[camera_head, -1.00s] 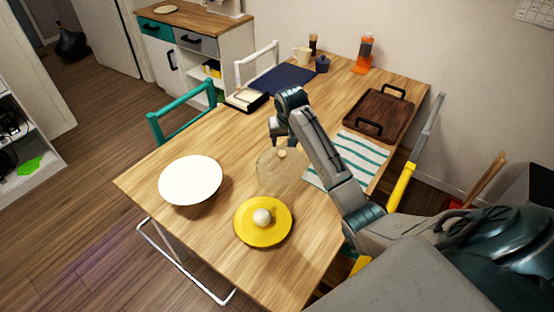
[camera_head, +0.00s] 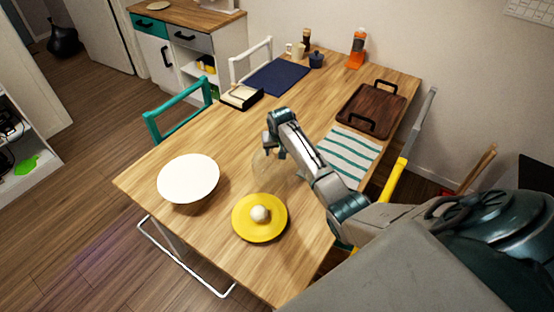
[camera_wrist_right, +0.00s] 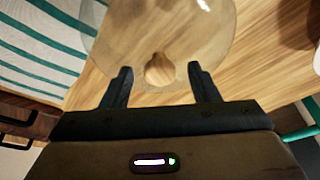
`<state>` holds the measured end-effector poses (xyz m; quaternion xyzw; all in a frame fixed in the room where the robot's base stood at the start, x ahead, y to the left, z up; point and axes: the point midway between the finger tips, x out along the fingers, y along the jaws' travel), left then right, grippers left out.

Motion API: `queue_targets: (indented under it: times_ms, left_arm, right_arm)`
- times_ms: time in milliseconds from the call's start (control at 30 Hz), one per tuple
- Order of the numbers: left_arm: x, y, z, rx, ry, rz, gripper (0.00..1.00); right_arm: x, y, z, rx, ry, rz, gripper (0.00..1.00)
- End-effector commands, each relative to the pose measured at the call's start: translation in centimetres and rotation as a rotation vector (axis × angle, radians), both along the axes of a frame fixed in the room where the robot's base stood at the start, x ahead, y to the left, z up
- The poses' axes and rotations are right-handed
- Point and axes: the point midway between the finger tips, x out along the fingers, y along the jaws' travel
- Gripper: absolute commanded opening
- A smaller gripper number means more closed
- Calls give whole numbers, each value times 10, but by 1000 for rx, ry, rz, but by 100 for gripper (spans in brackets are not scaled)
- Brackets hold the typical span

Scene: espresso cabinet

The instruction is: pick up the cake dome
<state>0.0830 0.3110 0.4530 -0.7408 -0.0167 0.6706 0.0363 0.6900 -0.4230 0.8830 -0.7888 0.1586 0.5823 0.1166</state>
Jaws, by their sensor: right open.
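The cake dome is a clear glass cover with a round wooden knob. In the right wrist view the dome (camera_wrist_right: 205,40) fills the upper middle, and its knob (camera_wrist_right: 160,70) lies between the two open fingers of my right gripper (camera_wrist_right: 160,82), with gaps on both sides. In the head view the dome (camera_head: 262,163) is faint on the table, partly hidden by my right gripper (camera_head: 270,145), which is over it. My left gripper is not in view.
A yellow plate (camera_head: 240,228) with a pale round item (camera_head: 260,214) and a white cake stand (camera_head: 188,177) are near the dome. A striped cloth (camera_head: 350,152) and dark wooden tray (camera_head: 370,104) lie to the right. Bare table lies left of the gripper.

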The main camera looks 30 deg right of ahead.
Motion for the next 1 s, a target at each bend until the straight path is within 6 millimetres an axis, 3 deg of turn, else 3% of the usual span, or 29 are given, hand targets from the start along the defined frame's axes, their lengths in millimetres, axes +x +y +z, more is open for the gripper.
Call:
queue_targets:
  times_ms: [267, 567, 867, 1000]
  left_arm:
    - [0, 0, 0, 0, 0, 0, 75]
    - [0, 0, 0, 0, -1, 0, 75]
    - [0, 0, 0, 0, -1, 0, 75]
    - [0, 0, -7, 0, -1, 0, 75]
  right_arm:
    - [1, 0, -3, -1, -1, 1, 55]
    - [1, 0, -3, 0, 0, 0, 0]
    - [1, 0, -1, 0, -2, 0, 0]
    - [2, 0, 13, -1, -5, 0, 0]
